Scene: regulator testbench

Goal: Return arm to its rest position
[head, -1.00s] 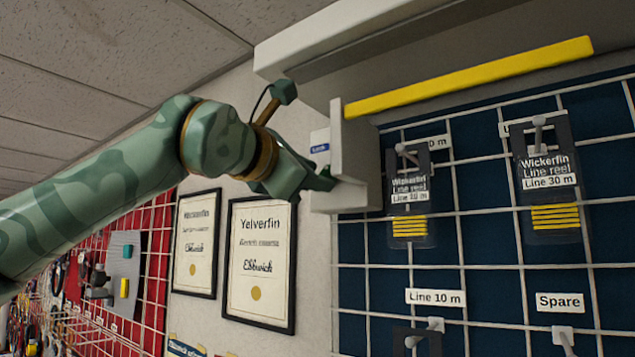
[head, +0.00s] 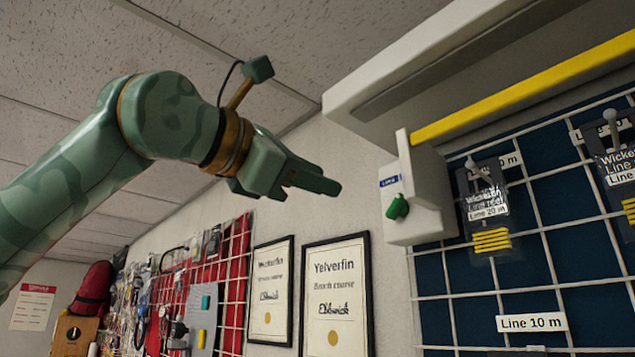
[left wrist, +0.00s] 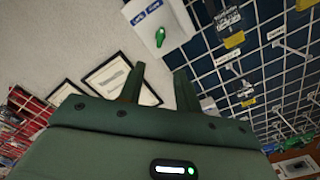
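My left gripper (head: 325,184) is held up in the air in the head view, pointing right, with a gap between it and the white lamp housing. In the left wrist view its two fingers (left wrist: 158,82) stand apart with nothing between them, so it is open and empty. A green knob (head: 398,207) sits on the end face of the white housing (head: 425,197), to the right of my fingertips. The knob also shows in the left wrist view (left wrist: 160,38), beyond the fingers. My right gripper is out of view.
Two framed certificates (head: 336,295) hang on the wall below my gripper. A red panel with hung gear (head: 235,270) is at lower left. A blue board with a white grid and line reels (head: 488,207) is at right, under a yellow bar (head: 530,88).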

